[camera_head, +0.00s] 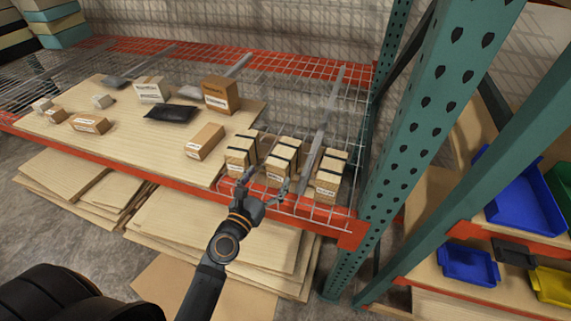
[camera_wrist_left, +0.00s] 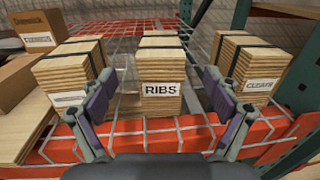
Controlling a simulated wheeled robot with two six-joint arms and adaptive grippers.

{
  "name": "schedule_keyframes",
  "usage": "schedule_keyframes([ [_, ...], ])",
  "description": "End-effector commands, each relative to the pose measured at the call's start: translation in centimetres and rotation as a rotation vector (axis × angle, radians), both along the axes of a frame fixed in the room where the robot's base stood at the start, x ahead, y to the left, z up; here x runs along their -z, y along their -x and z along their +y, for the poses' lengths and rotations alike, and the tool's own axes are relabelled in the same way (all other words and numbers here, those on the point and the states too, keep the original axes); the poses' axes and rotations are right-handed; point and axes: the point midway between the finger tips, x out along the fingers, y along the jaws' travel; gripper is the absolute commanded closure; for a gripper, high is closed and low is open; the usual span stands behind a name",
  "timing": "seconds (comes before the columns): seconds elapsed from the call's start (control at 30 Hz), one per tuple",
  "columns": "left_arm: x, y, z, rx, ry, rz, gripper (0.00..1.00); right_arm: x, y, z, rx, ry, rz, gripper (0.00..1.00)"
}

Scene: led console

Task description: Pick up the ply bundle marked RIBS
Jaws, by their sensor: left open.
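The ply bundle marked RIBS (camera_wrist_left: 161,75) is a strapped stack of light plywood with a white label, standing in the middle of the left wrist view. It also shows in the head view (camera_head: 280,165) on the wire shelf between two similar bundles. My left gripper (camera_wrist_left: 164,98) is open, with one finger toward each side of the RIBS bundle and the bundle between and beyond them. In the head view my left gripper (camera_head: 262,187) is at the shelf's front edge. I cannot tell whether the fingers touch the bundle. My right gripper is not in view.
A bundle marked CLEATS (camera_wrist_left: 249,75) stands close on the right, and another strapped bundle (camera_wrist_left: 72,77) on the left. An orange beam (camera_wrist_left: 190,134) runs along the shelf front. A green upright (camera_head: 405,130) rises at the right. Boxes lie on the plywood board (camera_head: 130,115).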

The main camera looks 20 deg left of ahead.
Motion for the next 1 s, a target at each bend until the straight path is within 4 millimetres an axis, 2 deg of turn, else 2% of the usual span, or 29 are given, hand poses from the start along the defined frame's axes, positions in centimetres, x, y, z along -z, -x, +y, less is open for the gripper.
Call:
schedule_keyframes([
  [0.07, -0.1, -0.4, -0.1, 0.000, -0.001, 0.000, 0.11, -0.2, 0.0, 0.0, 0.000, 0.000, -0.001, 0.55],
  [0.3, -0.2, -4.4, -0.6, 0.002, -0.005, -0.001, 0.11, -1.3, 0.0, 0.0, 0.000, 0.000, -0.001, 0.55],
  [0.57, -0.2, -5.7, -0.9, 0.003, -0.007, 0.000, 0.11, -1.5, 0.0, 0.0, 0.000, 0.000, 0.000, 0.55],
  [0.8, -0.4, -9.5, -1.5, 0.003, -0.007, 0.000, 0.11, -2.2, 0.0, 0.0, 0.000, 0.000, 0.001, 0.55],
  [1.0, -0.3, -10.4, -1.6, 0.003, -0.008, 0.002, 0.11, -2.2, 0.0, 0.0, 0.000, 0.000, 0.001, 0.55],
])
